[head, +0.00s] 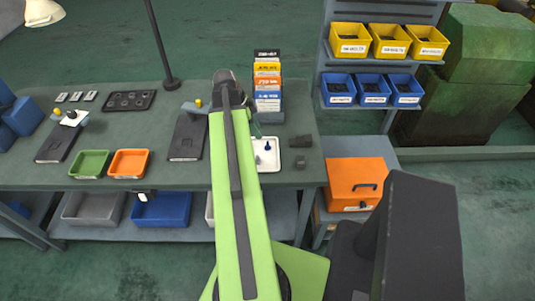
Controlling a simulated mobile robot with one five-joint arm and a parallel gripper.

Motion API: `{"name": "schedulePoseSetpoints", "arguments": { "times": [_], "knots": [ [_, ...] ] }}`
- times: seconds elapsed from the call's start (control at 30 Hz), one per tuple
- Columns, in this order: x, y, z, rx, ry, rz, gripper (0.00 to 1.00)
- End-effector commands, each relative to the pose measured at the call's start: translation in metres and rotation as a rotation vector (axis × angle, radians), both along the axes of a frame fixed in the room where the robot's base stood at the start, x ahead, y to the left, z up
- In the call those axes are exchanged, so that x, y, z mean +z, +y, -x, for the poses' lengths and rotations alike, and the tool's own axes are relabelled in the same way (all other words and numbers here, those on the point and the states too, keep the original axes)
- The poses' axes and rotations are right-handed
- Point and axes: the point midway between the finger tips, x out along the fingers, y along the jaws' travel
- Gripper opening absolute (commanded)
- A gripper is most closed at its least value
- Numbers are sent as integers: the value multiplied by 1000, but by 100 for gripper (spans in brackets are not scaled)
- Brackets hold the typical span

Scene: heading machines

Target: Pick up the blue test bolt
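A small dark blue piece, which looks like the blue test bolt (267,146), stands in the white tray (274,166) on the workbench. It is just right of my green arm, which crosses the middle of the head view. My arm covers the left part of the tray. A second small dark shape shows lower left of the blue piece, and I cannot tell what it is. My gripper cannot be made out; it is hidden behind my arm.
The workbench (190,124) holds a green bin (90,164), an orange bin (129,163) and dark flat plates. A stack of coloured boxes (267,83) stands behind the tray. Dark blocks (300,141) lie right of it. An orange case (355,184) sits on the right.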

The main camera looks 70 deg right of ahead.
Motion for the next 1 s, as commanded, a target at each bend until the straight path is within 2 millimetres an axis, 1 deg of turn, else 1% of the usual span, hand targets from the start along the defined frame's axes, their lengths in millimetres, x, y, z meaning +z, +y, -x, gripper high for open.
{"name": "schedulePoseSetpoints", "arguments": {
  "times": [0.03, 0.1, 0.2, 0.33, 0.4, 0.47, 0.6, 0.7, 0.93, 0.97, 1.0],
  "knots": [
    [-22, -2, 4, -1, 0, 0, 36],
    [-34, -4, 9, -1, 0, 0, 36],
    [-42, -7, 14, 1, 1, -1, 36],
    [-40, -7, 14, 2, 0, -1, 36],
    [-43, -8, 16, 1, 0, 0, 36],
    [-49, -10, 18, 1, 0, 0, 36],
    [-73, -19, 31, 0, 0, 0, 36],
    [-86, -21, 35, 1, 0, 0, 36],
    [-83, -22, 37, 2, 0, 0, 36],
    [-83, -22, 37, 2, 0, 0, 35],
    [-83, -22, 36, 3, 0, 0, 29]
  ]
}}
